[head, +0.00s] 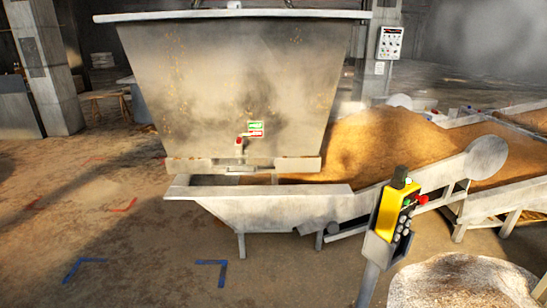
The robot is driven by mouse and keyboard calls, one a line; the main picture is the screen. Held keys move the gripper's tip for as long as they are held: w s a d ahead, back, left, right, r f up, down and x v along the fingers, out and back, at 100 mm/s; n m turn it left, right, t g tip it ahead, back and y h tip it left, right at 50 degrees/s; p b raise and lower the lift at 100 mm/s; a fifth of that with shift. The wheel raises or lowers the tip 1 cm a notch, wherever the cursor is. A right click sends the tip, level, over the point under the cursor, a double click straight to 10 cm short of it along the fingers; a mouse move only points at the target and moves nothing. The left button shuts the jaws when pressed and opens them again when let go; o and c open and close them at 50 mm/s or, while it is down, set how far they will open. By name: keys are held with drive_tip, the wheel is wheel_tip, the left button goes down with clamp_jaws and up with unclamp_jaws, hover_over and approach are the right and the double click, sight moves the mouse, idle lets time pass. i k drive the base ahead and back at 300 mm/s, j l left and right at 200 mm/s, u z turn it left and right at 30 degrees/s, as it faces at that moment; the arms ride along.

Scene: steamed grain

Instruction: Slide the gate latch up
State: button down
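The gate latch (240,143) is a small fitting with a red knob, low on the front of a large grey hopper (190,90). A small green, white and red label (256,129) is just right of and above the knob. A pale bar (238,166) runs along the hopper's bottom edge below the latch. The latch is too small in the picture to tell its exact position. My gripper is not in the head view.
A metal trough (265,202) stands on legs under the hopper. A conveyor rises right, with grain (385,145) heaped behind. A yellow control box (394,215) on a post stands front right, near a pale mound (462,280). Floor with blue corner marks (85,265) is clear front left.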

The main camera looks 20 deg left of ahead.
sight(239, 139)
drive_tip(key=i+j+u, duration=0.6)
drive_tip(key=i+u, duration=0.15)
drive_tip(key=i+j+u, duration=0.1)
drive_tip(key=i+u, duration=0.3)
drive_tip(key=i+j+z, duration=0.15)
drive_tip(key=i, duration=0.4)
drive_tip(key=i+j+z, duration=0.1)
drive_tip(key=i, duration=0.45)
drive_tip(key=i+j+z, duration=0.15)
drive_tip(key=i, duration=0.4)
drive_tip(key=i+j+z, duration=0.95)
drive_tip(key=k+l, duration=0.1)
drive_tip(key=l, duration=0.05)
